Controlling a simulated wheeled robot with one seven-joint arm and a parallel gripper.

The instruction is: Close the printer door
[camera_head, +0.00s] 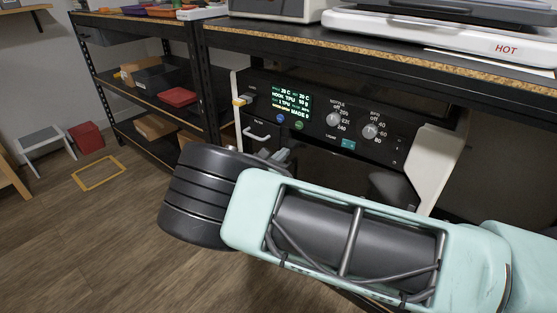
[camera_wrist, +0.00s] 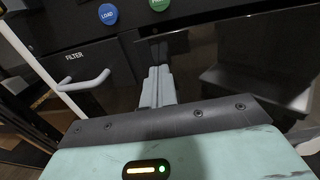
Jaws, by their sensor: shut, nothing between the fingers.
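The printer (camera_head: 330,120) stands below the workbench top, with a black control panel, a lit display and two knobs. A pale filter handle (camera_head: 256,133) sits at its left, and shows also in the wrist view (camera_wrist: 84,80). My gripper (camera_head: 279,157) is shut and empty, in front of the printer just right of the filter handle. In the wrist view its fingers (camera_wrist: 157,84) point at the dark front below the round buttons. A dark glossy area (camera_wrist: 255,62) lies right of the fingers; I cannot tell whether it is the door or the opening. My arm hides much of the lower front.
The workbench top (camera_head: 400,52) overhangs the printer. A shelf rack with a red bin (camera_head: 178,96) and boxes stands to the left. A step stool (camera_head: 45,143) and a red box (camera_head: 87,137) are by the wall.

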